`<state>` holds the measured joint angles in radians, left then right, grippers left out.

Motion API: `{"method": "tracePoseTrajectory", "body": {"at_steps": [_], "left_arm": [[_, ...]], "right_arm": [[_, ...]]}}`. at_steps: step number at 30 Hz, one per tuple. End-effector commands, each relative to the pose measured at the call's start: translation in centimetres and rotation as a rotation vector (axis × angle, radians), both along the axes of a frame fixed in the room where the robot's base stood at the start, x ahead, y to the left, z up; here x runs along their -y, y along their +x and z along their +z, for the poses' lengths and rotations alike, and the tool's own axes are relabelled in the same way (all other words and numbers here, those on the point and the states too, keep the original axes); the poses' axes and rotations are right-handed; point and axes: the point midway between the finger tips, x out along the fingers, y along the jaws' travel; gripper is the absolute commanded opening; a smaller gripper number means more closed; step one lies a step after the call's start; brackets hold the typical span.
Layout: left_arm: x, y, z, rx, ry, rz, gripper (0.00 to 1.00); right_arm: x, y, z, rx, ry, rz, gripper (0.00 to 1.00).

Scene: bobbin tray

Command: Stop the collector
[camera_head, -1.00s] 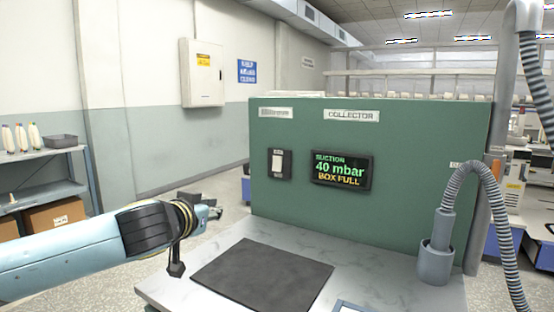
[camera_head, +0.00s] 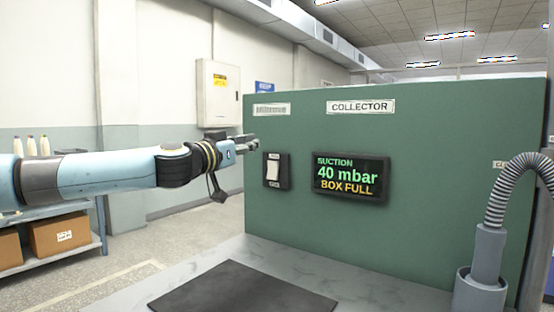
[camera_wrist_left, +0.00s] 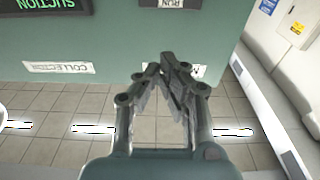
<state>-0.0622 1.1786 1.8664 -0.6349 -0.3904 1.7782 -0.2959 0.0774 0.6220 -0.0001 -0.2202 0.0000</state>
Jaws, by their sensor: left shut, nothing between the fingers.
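The collector's switch (camera_head: 273,170) is a white rocker in a dark frame on the green panel (camera_head: 420,135). A "COLLECTOR" sign (camera_head: 360,107) is above the display. My left gripper (camera_head: 254,140) is shut and empty, slightly up and left of the switch in the head view. In the left wrist view the picture is inverted; the fingertips (camera_wrist_left: 168,62) meet, and a plate edge marked "RUN" (camera_wrist_left: 172,3) shows at the top. My right gripper is not in view.
A dark mat (camera_head: 245,290) lies on the table (camera_head: 390,292) below the panel. A grey ribbed hose (camera_head: 500,185) rises from a holder (camera_head: 480,292) at right. A shelf with cones and boxes (camera_head: 60,232) stands at left. The panel face around the display is clear.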

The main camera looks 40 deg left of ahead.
Motion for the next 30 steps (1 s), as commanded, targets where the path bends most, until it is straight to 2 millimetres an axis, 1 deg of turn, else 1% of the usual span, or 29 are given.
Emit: {"method": "tracePoseTrajectory", "body": {"at_steps": [3,6,8,11,16,18,21,26,27,30], "left_arm": [[0.0,0.0,0.1,0.0,0.0,0.0,0.0],[0.0,0.0,0.1,0.0,-0.001,0.002,0.0],[-0.1,0.1,0.1,0.0,0.0,0.004,0.0],[-0.3,0.5,0.2,-0.003,-0.004,0.009,0.0],[-0.5,1.8,0.4,-0.001,-0.009,0.01,0.0],[-0.3,2.5,0.6,0.004,-0.01,0.003,0.0],[-0.6,3.5,0.9,-0.002,-0.011,0.007,0.0],[-0.5,5.2,1.2,0.005,-0.014,0.001,0.0],[-0.7,5.5,0.9,0.002,-0.01,0.003,0.0],[-0.8,6.3,0.8,0.0,-0.01,0.004,0.0]], "right_arm": [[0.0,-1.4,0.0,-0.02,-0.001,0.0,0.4],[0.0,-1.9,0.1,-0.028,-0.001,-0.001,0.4],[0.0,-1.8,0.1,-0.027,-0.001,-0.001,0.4],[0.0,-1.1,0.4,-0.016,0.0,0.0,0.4],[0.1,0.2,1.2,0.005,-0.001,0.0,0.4],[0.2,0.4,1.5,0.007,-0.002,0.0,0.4],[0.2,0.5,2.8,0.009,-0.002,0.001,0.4],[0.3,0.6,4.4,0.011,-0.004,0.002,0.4],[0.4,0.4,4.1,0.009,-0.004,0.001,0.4],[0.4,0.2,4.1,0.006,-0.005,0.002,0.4]]}}
